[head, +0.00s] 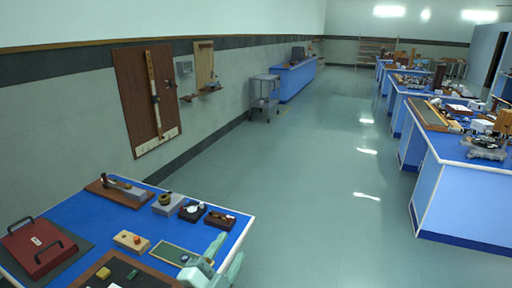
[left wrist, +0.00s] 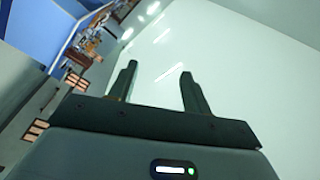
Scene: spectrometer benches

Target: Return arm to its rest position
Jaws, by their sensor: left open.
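My left gripper (left wrist: 159,70) shows in the left wrist view with its two dark fingers spread apart and nothing between them. Beyond the fingers is pale open floor or wall, with blue benches tilted at the upper left. In the head view, a pale green part of my left arm (head: 214,270) shows at the bottom edge, at the near right corner of the blue bench (head: 95,207). I cannot make out the fingers there. My right gripper is in neither view.
On the near bench are a red case (head: 38,247), a green panel (head: 174,254), a beige box with a red button (head: 131,241) and several small instruments. A grey cart (head: 264,95) stands by the wall. Blue benches (head: 462,190) line the right. The aisle floor between is clear.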

